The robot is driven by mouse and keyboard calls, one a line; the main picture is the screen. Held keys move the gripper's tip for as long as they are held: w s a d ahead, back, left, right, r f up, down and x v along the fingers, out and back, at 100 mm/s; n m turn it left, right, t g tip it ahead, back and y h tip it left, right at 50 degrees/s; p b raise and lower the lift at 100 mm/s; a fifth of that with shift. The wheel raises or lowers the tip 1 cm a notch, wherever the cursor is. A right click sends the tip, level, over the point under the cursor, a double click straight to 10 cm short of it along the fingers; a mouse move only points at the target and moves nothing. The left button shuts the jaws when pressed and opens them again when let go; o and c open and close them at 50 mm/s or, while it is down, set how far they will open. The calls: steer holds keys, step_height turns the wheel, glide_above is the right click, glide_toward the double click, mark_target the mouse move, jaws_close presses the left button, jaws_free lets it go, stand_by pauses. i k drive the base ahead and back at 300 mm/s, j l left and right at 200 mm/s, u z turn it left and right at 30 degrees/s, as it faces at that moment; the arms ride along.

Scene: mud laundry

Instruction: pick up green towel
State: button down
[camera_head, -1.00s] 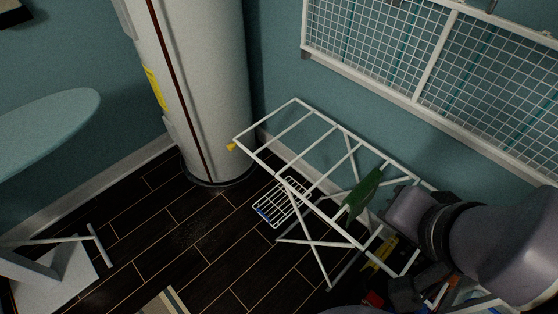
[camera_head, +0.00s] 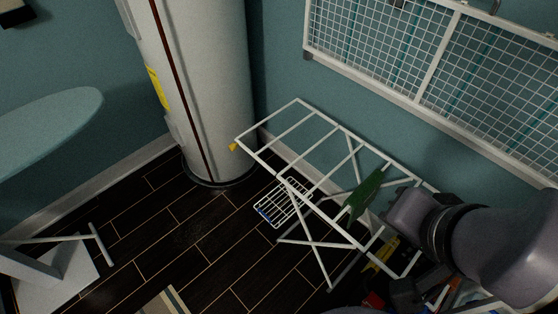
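A green towel (camera_head: 365,194) hangs over the bars of a white drying rack (camera_head: 318,157), near its right end. My grey-purple arm comes in from the right edge, and its near part lies just right of the towel in the picture. I cannot make out gripper fingers in this view. Nothing is seen gripping the towel. The rack's right end is partly hidden behind my arm.
A white cylindrical tank (camera_head: 205,90) stands left of the rack. A white wire basket (camera_head: 284,203) lies on the dark floor under it. Cluttered items, including a yellow one (camera_head: 383,254), lie at lower right. An ironing board (camera_head: 45,130) is at left.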

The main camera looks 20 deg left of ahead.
mark_target(362, 197)
steer(key=i+j, duration=0.2)
steer(key=j, duration=0.2)
steer(key=i+j, duration=0.2)
steer(key=j, duration=0.25)
steer(key=i+j, duration=0.25)
steer(key=j, duration=0.15)
steer(key=u, duration=0.05)
